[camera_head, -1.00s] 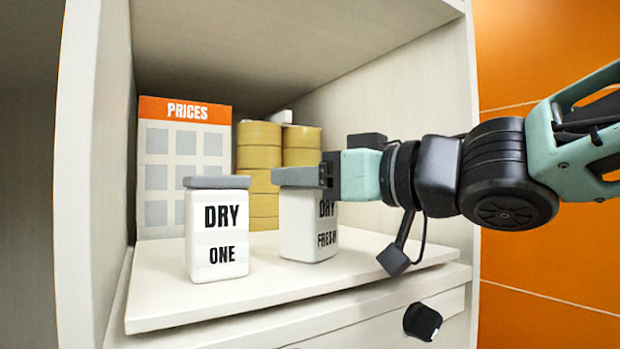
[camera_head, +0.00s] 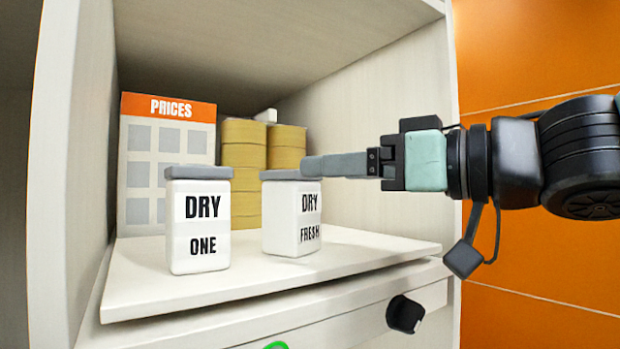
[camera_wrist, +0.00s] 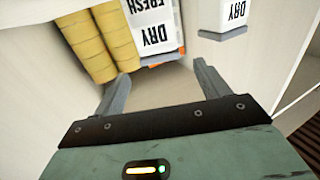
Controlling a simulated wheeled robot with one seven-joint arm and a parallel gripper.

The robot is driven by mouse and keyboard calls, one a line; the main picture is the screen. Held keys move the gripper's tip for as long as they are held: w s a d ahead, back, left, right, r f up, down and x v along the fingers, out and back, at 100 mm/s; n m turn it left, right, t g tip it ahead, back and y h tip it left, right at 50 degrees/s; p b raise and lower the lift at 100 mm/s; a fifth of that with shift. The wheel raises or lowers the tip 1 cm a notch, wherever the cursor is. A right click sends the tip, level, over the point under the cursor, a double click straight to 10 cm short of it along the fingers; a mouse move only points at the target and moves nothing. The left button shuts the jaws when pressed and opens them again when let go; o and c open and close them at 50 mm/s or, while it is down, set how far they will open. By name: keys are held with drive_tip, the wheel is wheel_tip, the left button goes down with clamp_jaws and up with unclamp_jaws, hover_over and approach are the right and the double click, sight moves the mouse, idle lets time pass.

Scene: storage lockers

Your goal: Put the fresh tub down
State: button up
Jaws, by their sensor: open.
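The fresh tub (camera_head: 292,225), white with a grey lid and marked DRY FRESH, stands upright on the locker's pull-out shelf (camera_head: 150,285). My gripper (camera_head: 308,166) is open and empty to its right, at lid height. In the head view its fingertips overlap the lid's right edge; I cannot tell if they touch. In the wrist view the fresh tub (camera_wrist: 152,28) shows upside down beyond the parted fingers (camera_wrist: 162,76). A similar tub marked DRY ONE (camera_head: 198,225) stands to its left, apart from it.
A prices board (camera_head: 167,160) and stacked yellow tins (camera_head: 243,165) stand behind the tubs. The locker's side wall (camera_head: 400,90) is at right. A black handle (camera_head: 404,314) juts out below the shelf. The shelf is bare right of the fresh tub.

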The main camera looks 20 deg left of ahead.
drive_tip(key=shift+v, duration=2.2)
